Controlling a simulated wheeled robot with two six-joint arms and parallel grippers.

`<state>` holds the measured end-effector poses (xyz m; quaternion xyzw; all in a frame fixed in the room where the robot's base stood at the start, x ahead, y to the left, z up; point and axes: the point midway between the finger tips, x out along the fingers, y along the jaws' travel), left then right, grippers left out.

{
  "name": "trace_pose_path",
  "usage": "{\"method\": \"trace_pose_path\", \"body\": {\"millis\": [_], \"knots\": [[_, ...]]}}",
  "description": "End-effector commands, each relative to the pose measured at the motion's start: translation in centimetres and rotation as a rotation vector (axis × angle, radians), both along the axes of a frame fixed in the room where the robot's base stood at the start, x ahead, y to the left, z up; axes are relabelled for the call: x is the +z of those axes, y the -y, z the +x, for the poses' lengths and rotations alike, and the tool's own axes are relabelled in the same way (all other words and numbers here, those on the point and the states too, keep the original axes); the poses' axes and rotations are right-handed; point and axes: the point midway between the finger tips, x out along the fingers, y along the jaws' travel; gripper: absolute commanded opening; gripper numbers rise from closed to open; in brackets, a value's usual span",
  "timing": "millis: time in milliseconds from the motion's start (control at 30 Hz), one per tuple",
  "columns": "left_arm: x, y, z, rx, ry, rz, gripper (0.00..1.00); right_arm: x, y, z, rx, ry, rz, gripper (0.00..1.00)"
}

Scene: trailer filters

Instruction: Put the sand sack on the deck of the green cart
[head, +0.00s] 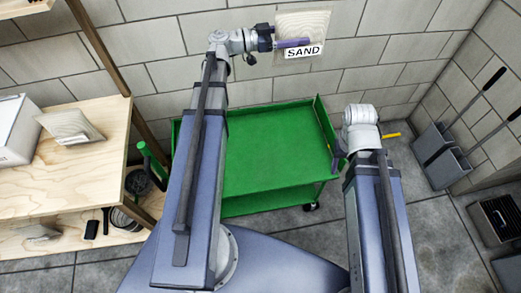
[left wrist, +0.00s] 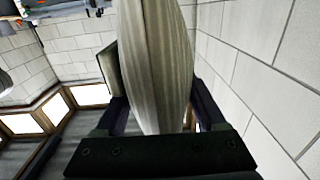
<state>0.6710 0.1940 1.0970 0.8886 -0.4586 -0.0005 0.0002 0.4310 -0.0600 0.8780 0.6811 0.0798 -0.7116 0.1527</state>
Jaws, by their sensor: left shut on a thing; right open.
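The sand sack (head: 303,24) is pale beige with a white label reading SAND. My left gripper (head: 292,43) is shut on it and holds it up in front of the block wall, above and beyond the far edge of the green cart. In the left wrist view the sack (left wrist: 155,65) stands between the two fingers of my left gripper (left wrist: 155,115). The green cart (head: 265,150) has a flat, empty upper deck with low raised edges, partly covered by my left arm. My right gripper (head: 340,155) is open at the cart's right edge, partly hidden by its own wrist.
A wooden workbench (head: 60,180) at the left bears a white box (head: 15,130) and another pale sack (head: 70,127). A green-handled tool (head: 150,160) stands between bench and cart. Grey long-handled dustpans (head: 440,155) stand by the right wall. A block wall (head: 180,45) closes the back.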

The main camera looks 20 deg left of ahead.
Motion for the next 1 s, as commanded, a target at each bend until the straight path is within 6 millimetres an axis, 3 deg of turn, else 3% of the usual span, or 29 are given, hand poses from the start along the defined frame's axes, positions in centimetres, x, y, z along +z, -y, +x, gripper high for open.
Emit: {"method": "trace_pose_path", "body": {"millis": [367,1000], "knots": [[-4.8,-0.2,0.1,-0.003,0.002,-0.005,0.00,-4.9,0.0,0.0,0.001,0.000,-0.001,0.50],[-17.9,-0.6,0.5,-0.011,0.003,-0.005,0.00,-18.0,0.1,0.0,0.005,0.002,-0.004,0.50]]}}
